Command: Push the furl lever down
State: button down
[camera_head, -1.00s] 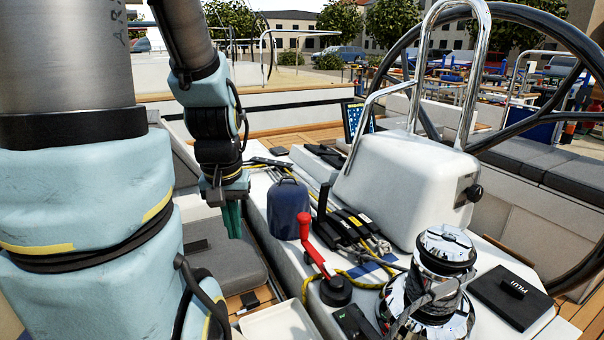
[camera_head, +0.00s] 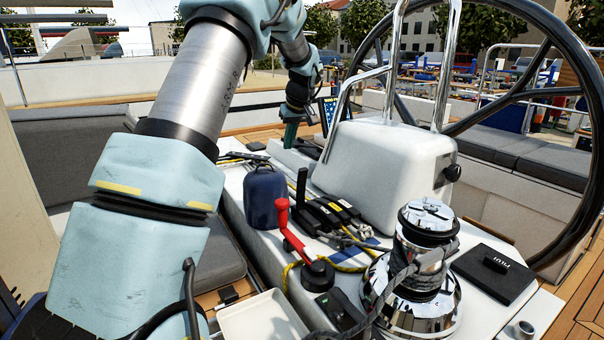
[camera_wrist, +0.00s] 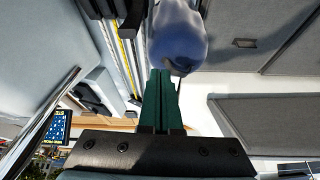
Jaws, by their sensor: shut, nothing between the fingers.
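A bank of black rope clutches (camera_head: 330,214) with yellow labels sits on the white cockpit console. One black lever (camera_head: 301,186) stands upright on it, while the levers beside it lie flat. The labels are too small to read, so I cannot tell which is the furl lever. My gripper (camera_head: 288,143) has green fingers, shut and empty, above the far part of the console, beyond the clutches and apart from the upright lever. In the wrist view the shut fingers (camera_wrist: 160,75) point toward a blue rounded container, with black clutch parts (camera_wrist: 125,12) at the top left.
The blue container (camera_head: 265,197) stands left of the clutches. A red-handled lever (camera_head: 291,238) rises in front of them. A chrome winch (camera_head: 412,285) is at the front right, and a white pod (camera_head: 385,165) with a chrome rail stands behind. Ropes cross the console.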

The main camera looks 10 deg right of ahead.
jog(key=w+d+n, duration=0.1)
jog(key=w+d, duration=0.2)
jog(key=d, duration=0.2)
jog(key=shift+d+t+b, duration=0.15)
jog(key=shift+t+b, duration=0.15)
jog(key=shift+t, duration=0.1)
jog(key=shift+w, duration=0.1)
jog(key=p+x, duration=0.4)
jog(key=x, duration=0.6)
jog(key=s, duration=0.2)
jog(key=s+p, duration=0.1)
jog(key=shift+s+d+f, duration=0.25)
jog(key=shift+s+d, duration=0.1)
jog(key=shift+d, duration=0.05)
jog(key=shift+f+b, duration=0.15)
jog(key=shift+b, duration=0.15)
